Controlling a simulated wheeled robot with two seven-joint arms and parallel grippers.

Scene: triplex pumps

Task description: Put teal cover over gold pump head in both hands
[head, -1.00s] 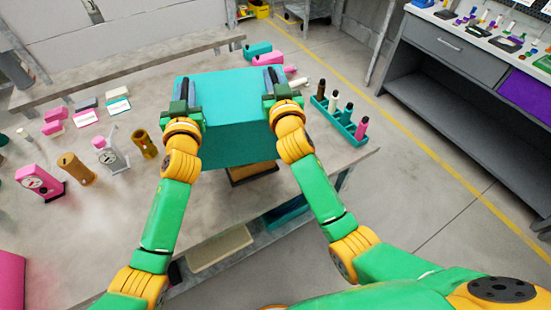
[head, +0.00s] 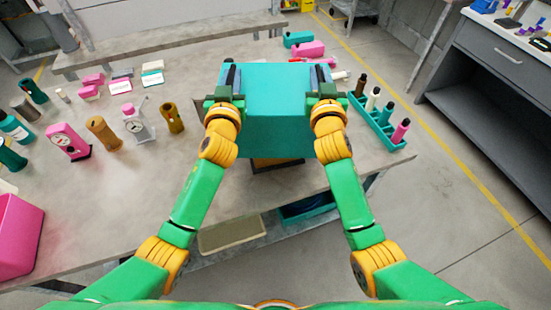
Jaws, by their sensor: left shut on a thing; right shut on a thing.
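The teal cover (head: 279,125) is a large box held between my two grippers near the table's front edge. My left gripper (head: 231,84) is shut on its left side. My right gripper (head: 321,84) is shut on its right side. A small part of a gold block with a dark base (head: 278,164), likely the gold pump head, shows below the cover's lower edge. The cover hides the rest of it, so I cannot tell how far down the cover sits.
A teal rack (head: 374,122) with several bottles stands to the right of the cover. Gauges and gold cylinders (head: 103,133) stand to the left. Pink and teal blocks (head: 306,48) lie behind. A pink bin (head: 15,235) is at the left front. The table front between bin and cover is clear.

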